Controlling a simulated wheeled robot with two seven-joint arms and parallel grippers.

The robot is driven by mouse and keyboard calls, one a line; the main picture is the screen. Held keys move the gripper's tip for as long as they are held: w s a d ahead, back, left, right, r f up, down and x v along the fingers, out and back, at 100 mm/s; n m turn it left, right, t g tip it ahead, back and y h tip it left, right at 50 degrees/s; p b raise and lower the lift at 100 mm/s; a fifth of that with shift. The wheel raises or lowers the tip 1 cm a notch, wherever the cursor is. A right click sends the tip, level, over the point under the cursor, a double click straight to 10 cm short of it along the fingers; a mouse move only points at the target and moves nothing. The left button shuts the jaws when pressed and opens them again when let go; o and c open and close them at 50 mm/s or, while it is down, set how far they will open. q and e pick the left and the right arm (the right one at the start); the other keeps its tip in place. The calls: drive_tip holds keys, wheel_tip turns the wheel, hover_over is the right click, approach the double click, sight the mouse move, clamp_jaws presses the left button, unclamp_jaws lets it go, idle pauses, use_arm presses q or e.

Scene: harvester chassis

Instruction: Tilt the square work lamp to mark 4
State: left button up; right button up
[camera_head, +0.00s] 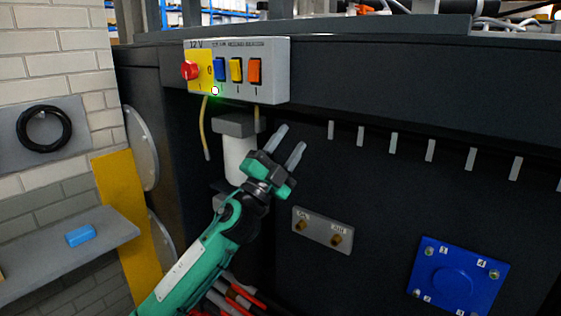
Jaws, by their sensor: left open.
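I cannot make out a square work lamp or its tilt scale in the head view. My left gripper (290,145) comes up from the lower left on its green arm. Its two pale fingers are apart, with nothing between them. It is in front of the dark chassis side, below the switch box and right of a white cylinder (239,158) partly hidden by it. A blue square plate (455,275) at the lower right has corner bolts and numbers, with 1 and 4 legible; it does not look like a lamp. My right gripper is not in view.
A grey switch box (280,84) carries a red knob (190,70) and blue, yellow and orange rockers. A plate with two brass fittings (321,231) is below right of the gripper. A wall shelf (60,262) holds a blue block (80,236). Several grey tabs line the chassis.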

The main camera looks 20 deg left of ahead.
use_arm(q)
drive_tip(key=f+y, duration=0.1)
drive_tip(key=w+a+f+n+y, duration=0.1)
drive_tip(key=f, duration=0.1)
drive_tip(key=w+f+n+y, duration=0.1)
drive_tip(key=f, duration=0.1)
drive_tip(key=shift+w+a, duration=0.2)
drive_tip(key=shift+a, duration=0.2)
drive_tip(key=shift+r, duration=0.1)
drive_tip(key=shift+c, duration=0.4)
